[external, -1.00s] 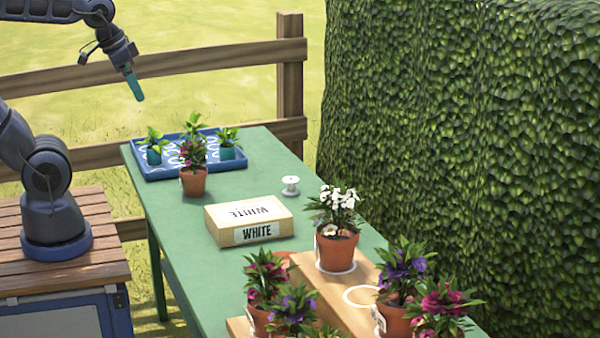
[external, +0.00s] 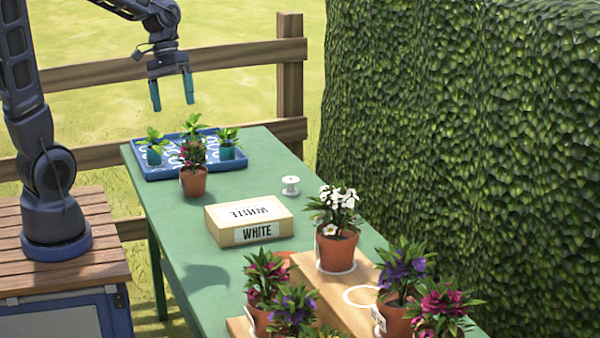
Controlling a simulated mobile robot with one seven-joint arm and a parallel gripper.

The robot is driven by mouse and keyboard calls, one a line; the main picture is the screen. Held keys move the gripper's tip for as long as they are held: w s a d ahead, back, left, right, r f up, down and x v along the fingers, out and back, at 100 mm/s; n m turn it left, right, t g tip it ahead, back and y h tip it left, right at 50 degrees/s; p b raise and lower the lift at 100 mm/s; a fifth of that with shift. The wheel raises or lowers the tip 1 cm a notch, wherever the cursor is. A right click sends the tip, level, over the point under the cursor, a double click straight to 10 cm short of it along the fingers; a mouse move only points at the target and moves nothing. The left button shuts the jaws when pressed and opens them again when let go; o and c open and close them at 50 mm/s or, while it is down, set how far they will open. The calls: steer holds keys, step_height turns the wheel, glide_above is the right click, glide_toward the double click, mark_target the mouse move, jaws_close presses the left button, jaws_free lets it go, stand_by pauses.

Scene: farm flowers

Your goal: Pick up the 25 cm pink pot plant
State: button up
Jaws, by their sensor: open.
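Several pots have pink flowers, and no size can be read on any of them. One pink pot plant (external: 193,180) in a terracotta pot stands upright on the green table at the front edge of the blue tray. Another pink pot plant (external: 263,285) is at the front near a wooden board, its lower part partly hidden. A third pink pot plant (external: 440,308) is at the front right, cut off by the picture's edge. My gripper (external: 172,93) is open and empty, fingers pointing down, in the air above the blue tray and apart from every plant.
A blue tray (external: 153,175) holds several small green seedlings. A box marked WHITE (external: 250,222), a white spool (external: 290,185) and a white-flowered pot (external: 336,250) stand along the green table (external: 187,232). Purple-flowered pots (external: 400,282) crowd the front. A hedge borders the right.

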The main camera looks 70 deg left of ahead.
steer(key=w+a+f+n+h, duration=0.5)
steer(key=w+a+f+n, duration=0.15)
steer(key=a, duration=0.35)
steer(key=n+t+h, duration=0.3)
steer(key=n+t, duration=0.6)
steer(key=n, duration=0.1)
glide_above(194, 180)
steer(key=s+d, duration=0.1)
steer(key=s, duration=0.2)
step_height(194, 180, down, 17)
steer(key=s+a+f+n+t+y, duration=0.1)
steer(key=s+a+f+n+t, duration=0.1)
steer(key=a+f, duration=0.1)
steer(key=s+a+f+n+t+y, duration=0.1)
steer(key=s+a+f+n+t, duration=0.1)
steer(key=a+f, duration=0.2)
steer(key=s+a+f+n+t+y, duration=0.1)
steer(key=a+f+n+t, duration=0.1)
steer(key=a+f+n, duration=0.1)
steer(key=shift+s+a+f, duration=0.15)
steer(key=shift+s+f, duration=0.25)
steer(key=shift+f, duration=0.35)
steer(key=shift+f+x, duration=0.2)
steer(key=shift+x, duration=5.15)
steer(key=c, duration=1.3)
steer(key=shift+a, duration=0.1)
